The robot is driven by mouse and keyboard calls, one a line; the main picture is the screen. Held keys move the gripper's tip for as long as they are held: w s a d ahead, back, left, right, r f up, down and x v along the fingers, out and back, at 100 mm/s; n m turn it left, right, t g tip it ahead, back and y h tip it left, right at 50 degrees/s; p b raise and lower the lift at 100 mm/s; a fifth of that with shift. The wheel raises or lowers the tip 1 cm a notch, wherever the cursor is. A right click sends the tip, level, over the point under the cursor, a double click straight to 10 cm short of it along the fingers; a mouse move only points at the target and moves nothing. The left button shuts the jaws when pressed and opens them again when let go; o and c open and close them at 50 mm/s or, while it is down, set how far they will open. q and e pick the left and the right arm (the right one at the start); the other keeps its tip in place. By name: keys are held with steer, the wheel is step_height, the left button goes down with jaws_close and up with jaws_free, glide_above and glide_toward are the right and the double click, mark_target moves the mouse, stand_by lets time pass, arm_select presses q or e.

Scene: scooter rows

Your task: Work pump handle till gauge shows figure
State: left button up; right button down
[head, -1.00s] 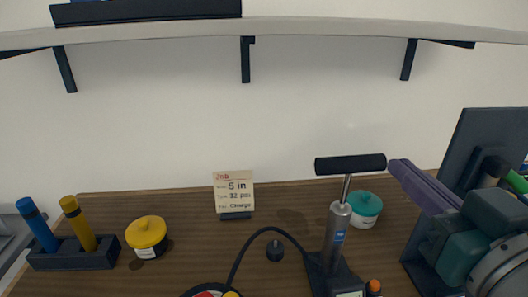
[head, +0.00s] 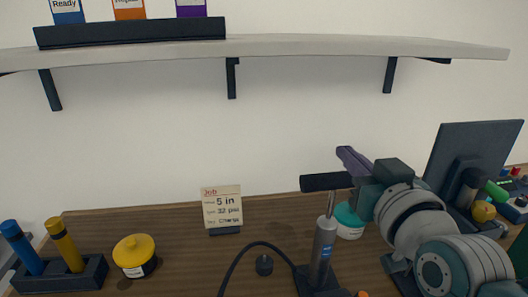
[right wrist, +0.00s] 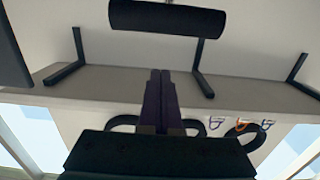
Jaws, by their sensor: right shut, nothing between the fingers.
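The pump stands at the right of the bench, with a silver barrel (head: 323,250) and a raised black crossbar handle (head: 326,182) on a thin rod. My right gripper (head: 345,152) has purple fingers and is close to the handle's right end. The fingers are shut and empty. In the right wrist view the closed fingers (right wrist: 160,75) point towards the black handle (right wrist: 167,18), with a visible gap between. The gauge is out of view. My left gripper is not in view.
A black hose (head: 240,262) runs from the pump out of the bottom edge. A teal-lidded tub (head: 349,222) stands behind the pump. A yellow-lidded tub (head: 134,252) and a rack (head: 62,276) with blue and yellow grips stand left. A dark panel (head: 470,160) is at right.

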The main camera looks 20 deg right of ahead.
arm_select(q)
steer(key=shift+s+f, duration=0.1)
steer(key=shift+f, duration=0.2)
arm_select(e)
steer(key=shift+w+f, duration=0.15)
steer(key=shift+f, duration=1.6)
arm_select(q)
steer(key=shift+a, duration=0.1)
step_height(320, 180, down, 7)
steer(key=b, duration=0.7)
arm_select(e)
step_height(320, 180, down, 8)
steer(key=shift+f, duration=0.2)
step_height(320, 180, up, 5)
steer(key=p, duration=0.4)
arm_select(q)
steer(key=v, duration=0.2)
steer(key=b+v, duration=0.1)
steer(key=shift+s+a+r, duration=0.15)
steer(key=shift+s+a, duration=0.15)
arm_select(e)
glide_toward(346, 175)
steer(key=s+a+f, duration=0.2)
steer(key=shift+s+f, duration=0.2)
steer(key=shift+s, duration=0.15)
